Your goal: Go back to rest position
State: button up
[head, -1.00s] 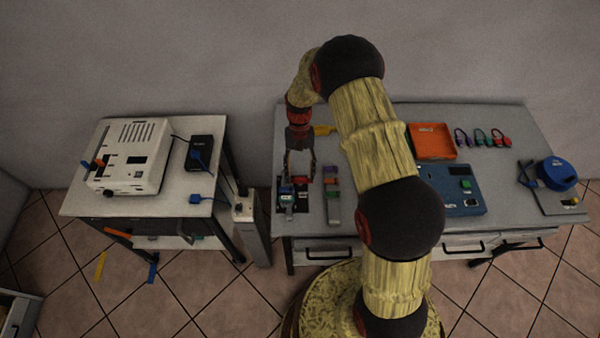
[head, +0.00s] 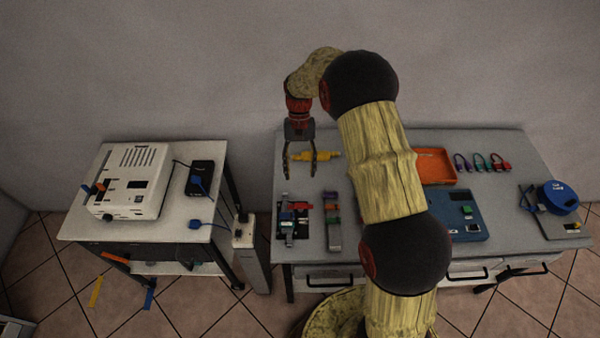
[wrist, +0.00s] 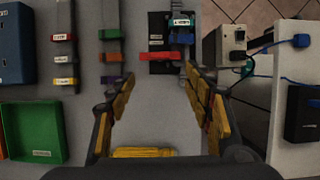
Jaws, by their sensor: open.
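My gripper (head: 300,172) hangs over the left part of the right-hand workbench (head: 305,262), fingers pointing down. In the wrist view its fingers (wrist: 160,75) are spread apart with nothing between them. A black plate (wrist: 165,66) with a red clip (wrist: 158,56) and a blue piece lies on the bench ahead of the fingers. It also shows in the head view below the gripper (head: 304,241). A yellow object (head: 325,156) lies behind the fingers, partly hidden. My arm covers the middle of the bench in the head view.
A rail with coloured clips (head: 333,235) lies right of the black plate. An orange tray (head: 437,165), a blue box (head: 467,222) and a blue reel (head: 558,197) are farther right. A green tray (wrist: 32,130) shows in the wrist view. A white device (head: 138,180) stands on the left table.

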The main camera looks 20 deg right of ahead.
dwell(0.4)
jog(key=s+a+r+n+t+h+b, duration=0.1)
jog(key=s+r+n+t+b, duration=0.2)
jog(key=s+r+t, duration=0.7)
jog(key=shift+s+a+r, duration=0.3)
jog(key=shift+s+r, duration=6.6)
jog(key=shift+s, duration=1.9)
